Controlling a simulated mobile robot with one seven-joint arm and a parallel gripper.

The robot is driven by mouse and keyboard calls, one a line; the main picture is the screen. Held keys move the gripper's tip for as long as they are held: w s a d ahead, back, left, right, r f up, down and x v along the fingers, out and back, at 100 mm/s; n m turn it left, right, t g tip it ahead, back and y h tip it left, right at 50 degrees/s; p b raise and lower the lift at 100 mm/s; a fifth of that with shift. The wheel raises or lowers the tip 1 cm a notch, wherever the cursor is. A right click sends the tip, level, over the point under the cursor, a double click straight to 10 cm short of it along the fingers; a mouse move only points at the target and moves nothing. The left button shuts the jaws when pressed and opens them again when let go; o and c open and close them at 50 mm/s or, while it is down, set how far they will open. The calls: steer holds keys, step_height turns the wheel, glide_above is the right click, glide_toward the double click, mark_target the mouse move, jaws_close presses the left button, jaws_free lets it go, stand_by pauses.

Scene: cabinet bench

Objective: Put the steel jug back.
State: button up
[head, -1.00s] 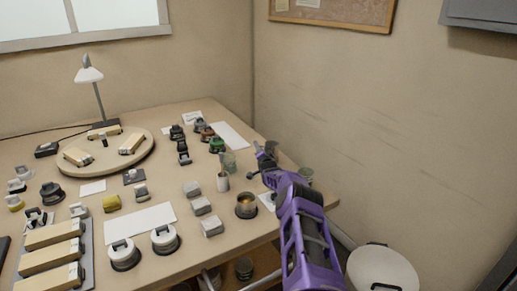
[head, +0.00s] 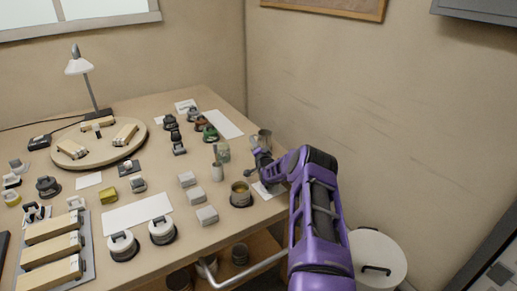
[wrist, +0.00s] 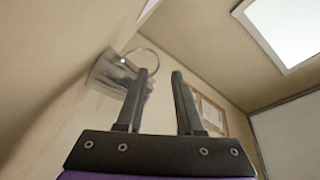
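A grey metal jug with a round ring handle (wrist: 108,74) shows in the wrist view, behind and left of my fingers, partly covered by the left one. In the head view a grey cylindrical vessel (head: 264,138) stands near the table's right edge, just beyond my gripper; it looks like the same jug, but I cannot be sure. My gripper (wrist: 160,75) is open, with nothing between its fingers. It also shows in the head view (head: 256,162), low over the table's right side. Whether a finger touches the jug is unclear.
A brass-coloured pot (head: 241,195), a glass (head: 222,152) and a small pale cup (head: 217,172) stand left of my gripper. A white sheet (head: 268,190) lies under my arm. Several weights and blocks fill the table. A white lidded bin (head: 378,250) stands right of it.

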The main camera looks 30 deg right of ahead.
steer(key=shift+p+v, duration=0.4)
steer(key=shift+v, duration=2.6)
